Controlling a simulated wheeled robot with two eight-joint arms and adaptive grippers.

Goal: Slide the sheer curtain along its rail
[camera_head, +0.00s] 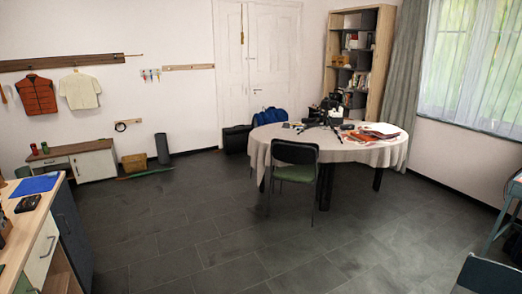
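A pale, see-through sheer curtain (470,70) hangs over the window at the upper right. Greenery shows through it. A heavier grey curtain (407,70) hangs in folds at the window's left side, next to the bookshelf. The curtain rail is not visible; it lies above the top of the picture. Neither of my grippers shows in the head view, and nothing is seen holding the curtain.
A round table (395,150) with a pale cloth and a chair (295,172) stand between the open floor (210,235) and the window wall. A bookshelf (383,55) stands left of the grey curtain. A desk (507,205) edges in at right, a counter (35,205) at left.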

